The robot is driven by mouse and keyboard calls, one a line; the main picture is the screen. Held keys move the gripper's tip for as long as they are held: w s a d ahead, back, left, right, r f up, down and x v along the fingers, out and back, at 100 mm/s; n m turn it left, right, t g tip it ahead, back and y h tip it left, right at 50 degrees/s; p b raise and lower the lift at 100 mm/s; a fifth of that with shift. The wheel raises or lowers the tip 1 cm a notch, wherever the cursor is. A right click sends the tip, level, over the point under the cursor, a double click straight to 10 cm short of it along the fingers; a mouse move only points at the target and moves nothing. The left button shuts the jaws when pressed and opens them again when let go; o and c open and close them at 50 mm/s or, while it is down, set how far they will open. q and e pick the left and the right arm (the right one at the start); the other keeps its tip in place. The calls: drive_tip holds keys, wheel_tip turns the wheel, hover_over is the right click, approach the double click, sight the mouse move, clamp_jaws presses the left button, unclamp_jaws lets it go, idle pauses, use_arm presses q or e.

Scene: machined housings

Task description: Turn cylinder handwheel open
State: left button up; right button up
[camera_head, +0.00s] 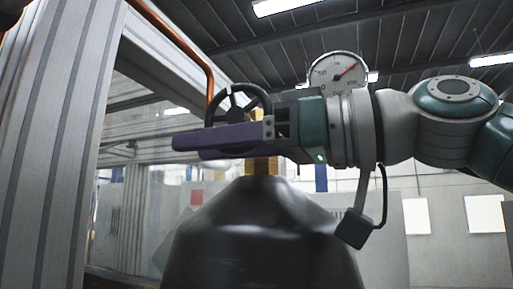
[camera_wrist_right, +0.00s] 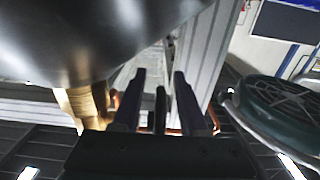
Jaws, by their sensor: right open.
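The black handwheel (camera_head: 238,97) stands upright behind my right gripper in the head view; the purple fingers hide its lower part. It sits by a brass valve (camera_head: 262,166) on top of the dark gas cylinder (camera_head: 265,235). My right gripper (camera_head: 176,143) reaches in from the right, its fingers level and pointing left across the valve. In the right wrist view its two fingers (camera_wrist_right: 158,78) are apart, with a dark bar between them that I cannot identify. The cylinder (camera_wrist_right: 90,35) and brass valve (camera_wrist_right: 85,106) show there too. My left gripper is not in view.
A round gauge (camera_head: 337,75) with a red needle shows above my right wrist. An orange-copper pipe (camera_head: 194,52) bends down behind the handwheel. A grey profile post (camera_head: 62,140) stands on the left. Open room lies behind the cylinder.

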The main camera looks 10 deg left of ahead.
clamp_jaws()
idle(0.3)
idle(0.3)
